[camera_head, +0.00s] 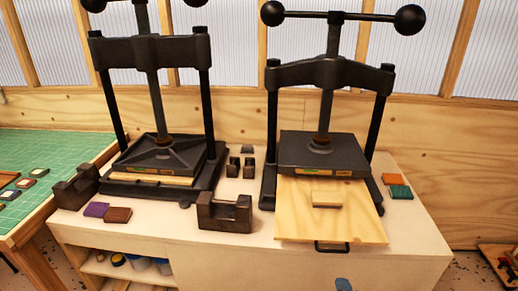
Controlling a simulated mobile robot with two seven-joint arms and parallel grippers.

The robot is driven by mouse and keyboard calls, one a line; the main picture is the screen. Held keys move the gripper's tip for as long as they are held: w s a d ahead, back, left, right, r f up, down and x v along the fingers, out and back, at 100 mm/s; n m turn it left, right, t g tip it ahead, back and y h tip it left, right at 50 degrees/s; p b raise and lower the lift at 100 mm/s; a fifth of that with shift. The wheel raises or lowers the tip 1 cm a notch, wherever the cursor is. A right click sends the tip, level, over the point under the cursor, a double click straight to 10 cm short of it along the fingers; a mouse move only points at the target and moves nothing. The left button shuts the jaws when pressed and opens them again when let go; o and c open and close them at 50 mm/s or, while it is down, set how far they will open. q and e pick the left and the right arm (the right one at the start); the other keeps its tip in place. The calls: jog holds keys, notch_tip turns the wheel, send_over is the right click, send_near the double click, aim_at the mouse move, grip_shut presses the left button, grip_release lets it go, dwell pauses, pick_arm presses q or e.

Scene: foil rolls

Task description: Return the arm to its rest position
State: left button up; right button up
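Neither of my grippers can be made out in the head view, and no arm of mine is clearly seen. A small blue-grey shape (343,284) shows at the bottom edge, in front of the cabinet; I cannot tell what it is. The right press (325,150) has a pale wooden board (350,222) sticking out toward me from under its black plate. A small light wooden block (327,199) lies on the board. The left press (160,155) has a light board edge (150,179) showing under its plate.
The presses stand on a pale cabinet (425,235) with open shelves (105,264) at lower left. Dark holders (225,213) and small coloured blocks (401,192) lie around them. A green-topped table (55,150) is at left. A red item (498,257) is at lower right.

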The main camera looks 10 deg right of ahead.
pick_arm(q)
jog(key=shift+s+f, duration=0.15)
jog(key=shift+s, duration=0.25)
pick_arm(e)
jog(key=s+a+f+m+g+y, duration=0.2)
jog(key=s+a+f+m+y, duration=0.1)
jog(key=s+m, duration=0.3)
jog(key=s+a+f+m+g+y, duration=0.1)
jog(key=s+a+f+m+y, duration=0.2)
jog(key=s, duration=0.8)
notch_tip(320, 180, down, 2)
jog(key=a+m, duration=0.1)
jog(key=m, duration=0.2)
jog(key=shift+g, duration=0.4)
pick_arm(q)
jog(key=shift+w+r, duration=0.2)
jog(key=shift+w, duration=0.2)
jog(key=shift+s+f, duration=0.2)
jog(key=shift+s, duration=0.15)
jog(key=shift+w+r, duration=0.2)
jog(key=shift+w, duration=0.15)
